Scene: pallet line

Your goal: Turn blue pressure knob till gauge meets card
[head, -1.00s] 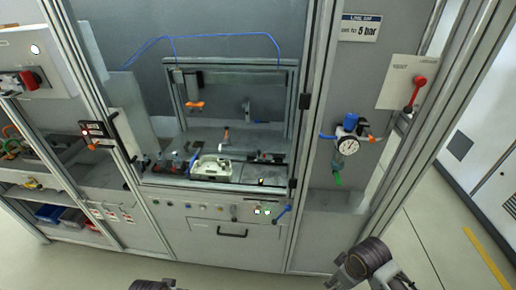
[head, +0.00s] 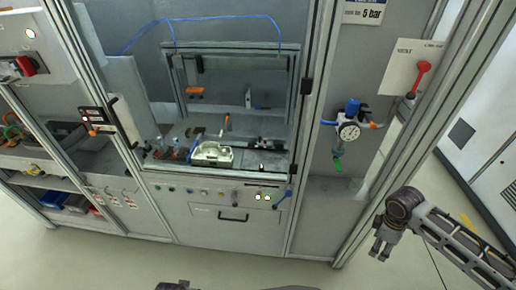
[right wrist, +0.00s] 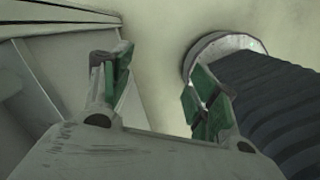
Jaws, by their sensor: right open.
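The blue pressure knob (head: 352,106) sits on top of the air regulator, on the grey panel right of the machine window. The round white gauge (head: 349,131) is just below it; its needle is too small to read. The card (head: 365,10) is higher on the same panel, cut by the top edge, and reads "5 bar". My right gripper (head: 379,251) hangs low at the right, well below the knob and apart from it. In the right wrist view its green-padded fingers (right wrist: 160,88) are spread with nothing between them. My left gripper does not show.
A red-handled vent valve (head: 421,76) is right of the gauge. Orange fittings and a green part (head: 338,164) are around the regulator. A frame post runs between my right arm and the panel. The floor in front is clear.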

